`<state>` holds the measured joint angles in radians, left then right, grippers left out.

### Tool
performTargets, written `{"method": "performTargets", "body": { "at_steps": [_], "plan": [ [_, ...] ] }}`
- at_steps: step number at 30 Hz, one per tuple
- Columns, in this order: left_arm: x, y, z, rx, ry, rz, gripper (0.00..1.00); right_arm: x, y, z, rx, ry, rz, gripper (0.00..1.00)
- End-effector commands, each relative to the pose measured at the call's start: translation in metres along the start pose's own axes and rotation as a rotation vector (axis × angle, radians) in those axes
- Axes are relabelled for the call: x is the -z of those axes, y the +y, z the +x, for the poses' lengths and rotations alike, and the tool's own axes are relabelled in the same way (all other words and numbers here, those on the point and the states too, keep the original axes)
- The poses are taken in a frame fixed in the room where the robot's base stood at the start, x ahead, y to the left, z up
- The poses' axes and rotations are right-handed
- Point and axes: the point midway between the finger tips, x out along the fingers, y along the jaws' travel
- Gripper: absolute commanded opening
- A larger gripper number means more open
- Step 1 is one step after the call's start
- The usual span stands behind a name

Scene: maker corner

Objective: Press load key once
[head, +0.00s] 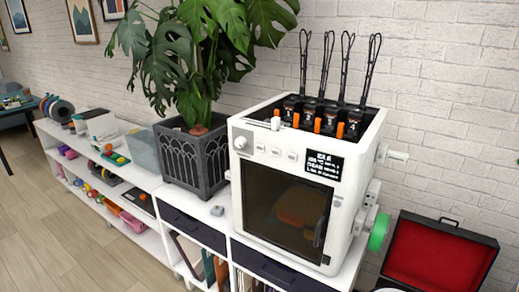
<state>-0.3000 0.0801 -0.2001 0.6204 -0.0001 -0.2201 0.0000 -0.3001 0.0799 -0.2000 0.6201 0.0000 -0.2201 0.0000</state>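A white boxy machine (233,190) with a dark front window stands on the white shelf unit. Its front panel carries a round knob (240,143) at the left and a row of three small keys (275,151) to the right of it. Any labels on the keys are too small to read, so I cannot tell which one is the load key. A black display (323,165) right of the keys shows "IDLE" above smaller lines that I cannot read clearly. Neither of my grippers is in view.
Numbered black units with orange tabs (340,131) and tall black loops fill the machine's top. A potted plant (205,165) stands close on its left. An open red-lined case (435,255) is at the right. The space before the panel looks clear.

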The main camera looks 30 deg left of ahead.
Motion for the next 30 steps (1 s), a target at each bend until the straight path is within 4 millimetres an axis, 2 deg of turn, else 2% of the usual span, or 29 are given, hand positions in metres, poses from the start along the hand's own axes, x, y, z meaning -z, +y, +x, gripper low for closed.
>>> {"method": "performTargets", "body": {
  "at_steps": [1, 3, 30],
  "plan": [
    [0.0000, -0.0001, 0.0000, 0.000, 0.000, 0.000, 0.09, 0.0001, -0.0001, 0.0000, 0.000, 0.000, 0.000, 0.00],
    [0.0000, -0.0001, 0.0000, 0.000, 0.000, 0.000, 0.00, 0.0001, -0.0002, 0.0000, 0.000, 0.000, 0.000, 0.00],
    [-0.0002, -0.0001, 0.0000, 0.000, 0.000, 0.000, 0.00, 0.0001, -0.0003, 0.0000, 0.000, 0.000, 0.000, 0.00]
  ]
}}
